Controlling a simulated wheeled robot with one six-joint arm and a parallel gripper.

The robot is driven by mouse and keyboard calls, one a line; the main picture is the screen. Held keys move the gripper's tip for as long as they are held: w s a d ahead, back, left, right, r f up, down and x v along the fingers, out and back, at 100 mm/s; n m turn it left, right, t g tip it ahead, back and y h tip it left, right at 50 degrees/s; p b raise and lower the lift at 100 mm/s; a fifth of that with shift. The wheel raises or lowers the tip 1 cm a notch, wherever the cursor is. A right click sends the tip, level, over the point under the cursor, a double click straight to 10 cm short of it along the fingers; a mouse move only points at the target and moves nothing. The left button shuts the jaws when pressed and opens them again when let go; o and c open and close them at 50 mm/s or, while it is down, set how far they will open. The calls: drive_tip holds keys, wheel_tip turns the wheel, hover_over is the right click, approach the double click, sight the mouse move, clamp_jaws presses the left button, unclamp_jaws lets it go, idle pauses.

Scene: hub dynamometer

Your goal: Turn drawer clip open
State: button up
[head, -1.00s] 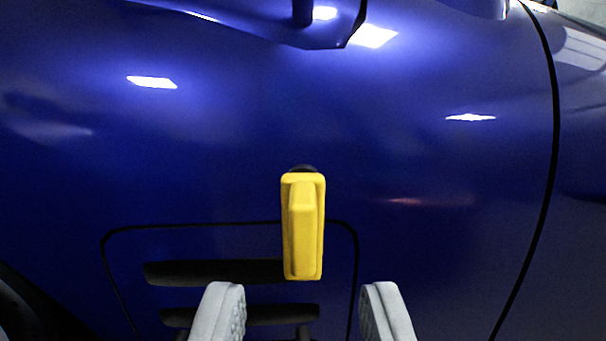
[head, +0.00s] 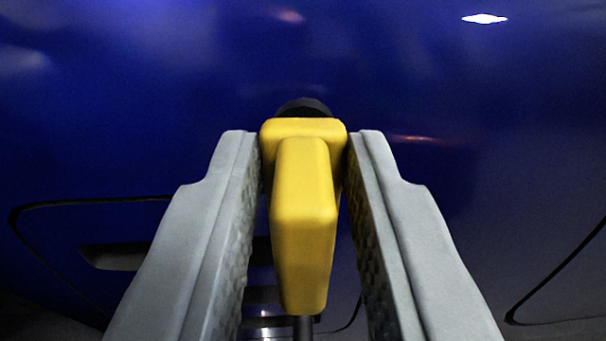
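The drawer clip is a yellow block-shaped handle (head: 304,215) on a dark round mount (head: 304,108). It stands out from a glossy blue panel, its long side pointing down in the head view. My gripper (head: 304,150) has one grey finger on each side of the clip. The fingertips meet the clip's wide upper part with no clear gap on either side. Lower down, dark gaps show between the narrower front of the clip and the textured inner finger faces. The fingers hide parts of the panel behind.
The blue panel (head: 150,110) fills the view. A thin dark seam outlines a section with dark slots (head: 115,256) at lower left. Another dark seam runs at lower right. The panel above the clip is clear.

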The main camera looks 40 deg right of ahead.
drive_tip(key=c, duration=0.4)
drive_tip(key=shift+o, duration=0.2)
drive_tip(key=m, duration=0.3)
drive_tip(key=shift+m, duration=0.4)
drive_tip(key=m, duration=0.4)
drive_tip(key=shift+s+d+f+m, duration=0.1)
drive_tip(key=shift+d+m, duration=0.05)
drive_tip(key=shift+m, duration=0.15)
drive_tip(key=m, duration=0.5)
drive_tip(key=shift+f, duration=0.1)
drive_tip(key=shift+f+m, duration=0.1)
drive_tip(key=shift+m, duration=2.2)
drive_tip(key=shift+s, duration=0.1)
